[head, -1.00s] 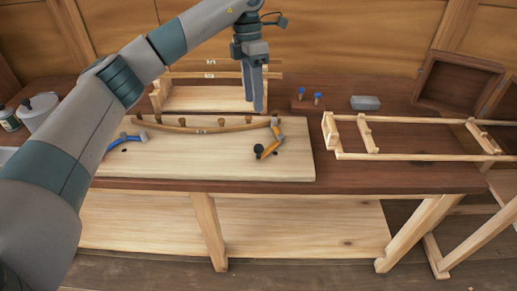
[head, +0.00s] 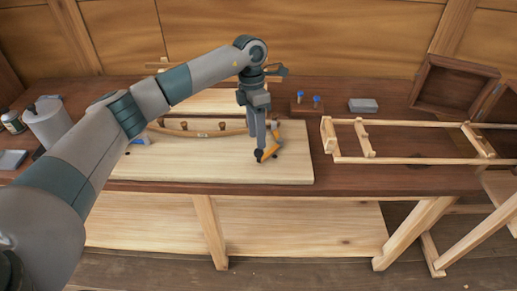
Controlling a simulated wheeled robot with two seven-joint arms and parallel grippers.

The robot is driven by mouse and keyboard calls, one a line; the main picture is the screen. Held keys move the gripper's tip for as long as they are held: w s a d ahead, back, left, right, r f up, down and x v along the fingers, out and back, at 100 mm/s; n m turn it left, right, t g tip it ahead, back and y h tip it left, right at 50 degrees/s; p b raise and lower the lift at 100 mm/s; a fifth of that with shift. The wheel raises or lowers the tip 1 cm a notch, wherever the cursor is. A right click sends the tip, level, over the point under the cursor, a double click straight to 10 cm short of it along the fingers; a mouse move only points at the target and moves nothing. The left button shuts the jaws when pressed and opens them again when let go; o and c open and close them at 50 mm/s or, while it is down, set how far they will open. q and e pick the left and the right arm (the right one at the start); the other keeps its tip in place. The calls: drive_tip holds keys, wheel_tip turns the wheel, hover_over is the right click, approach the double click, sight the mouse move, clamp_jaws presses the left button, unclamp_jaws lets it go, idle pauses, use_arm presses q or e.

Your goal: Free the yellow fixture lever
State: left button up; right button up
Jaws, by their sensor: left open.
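The yellow fixture lever (head: 270,152) sits at the right end of the pale board (head: 210,175), with a dark knob at its lower left end. My left gripper (head: 260,149) points down right at the lever, with its fingers overlapping the lever's left part and knob. It is open; I cannot tell whether the fingers touch the lever. A curved wooden strip (head: 200,132) with several pegs lies along the board, its right end near the lever. The blue lever (head: 140,140) at the strip's left end is mostly hidden by my left arm. My right gripper is not in view.
A wooden frame (head: 400,160) stands right of the board. Behind are two blue-topped pegs on a small block (head: 308,109), a grey block (head: 363,105) and an open wooden box (head: 455,82). A grey canister (head: 50,124) stands at the left.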

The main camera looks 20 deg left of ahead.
sight(259, 152)
use_arm(q)
drive_tip(key=f, duration=0.2)
drive_tip(key=f+p, duration=0.1)
drive_tip(key=f, duration=0.2)
drive_tip(key=s+d+f+p, duration=0.1)
drive_tip(key=f, duration=0.1)
drive_tip(key=shift+f, duration=0.15)
drive_tip(key=shift+c, duration=0.5)
